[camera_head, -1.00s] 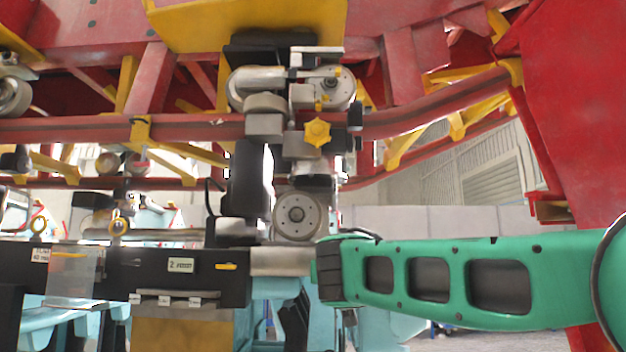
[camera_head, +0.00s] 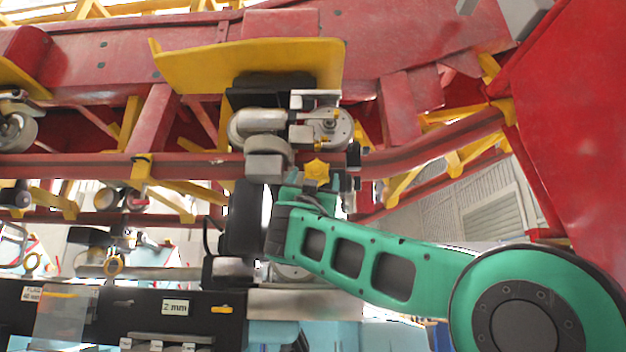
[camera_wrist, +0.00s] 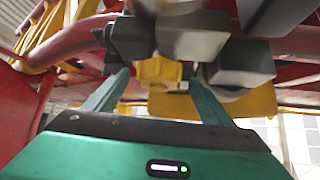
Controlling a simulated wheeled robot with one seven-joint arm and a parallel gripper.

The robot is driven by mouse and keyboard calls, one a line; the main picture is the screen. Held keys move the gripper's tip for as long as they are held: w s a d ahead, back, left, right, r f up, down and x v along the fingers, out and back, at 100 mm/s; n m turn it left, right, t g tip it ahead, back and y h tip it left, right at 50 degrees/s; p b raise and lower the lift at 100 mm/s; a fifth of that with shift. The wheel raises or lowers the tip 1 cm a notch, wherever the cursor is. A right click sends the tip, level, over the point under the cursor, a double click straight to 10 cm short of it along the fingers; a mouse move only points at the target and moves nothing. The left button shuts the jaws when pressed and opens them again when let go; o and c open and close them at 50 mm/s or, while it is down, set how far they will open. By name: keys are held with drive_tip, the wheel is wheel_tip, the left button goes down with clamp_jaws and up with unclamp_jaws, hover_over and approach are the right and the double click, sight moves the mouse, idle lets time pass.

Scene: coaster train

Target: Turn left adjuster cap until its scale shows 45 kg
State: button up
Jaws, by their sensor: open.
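A yellow star-shaped cap (camera_head: 317,170) sits on the grey wheel assembly under the red rail in the head view; I take it for the adjuster cap, but cannot tell if it is the left one. In the wrist view the yellow cap (camera_wrist: 158,73) shows between the two green fingers of my gripper (camera_wrist: 160,78). The fingers are apart, one on each side of it. I cannot tell whether either touches it. In the head view my gripper (camera_head: 308,192) is just below the cap, partly hidden. No scale reading is legible.
The grey wheel assembly (camera_head: 265,150) and red rail (camera_head: 400,155) are close around the cap. In the wrist view, grey blocks (camera_wrist: 240,62) stand near the right finger. A black bench (camera_head: 130,310) with a "2 mm" label is below left. A red panel (camera_head: 570,120) fills the right side.

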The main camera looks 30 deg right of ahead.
sight(316, 176)
drive_tip(key=shift+x, duration=2.15)
drive_tip(key=c, duration=1)
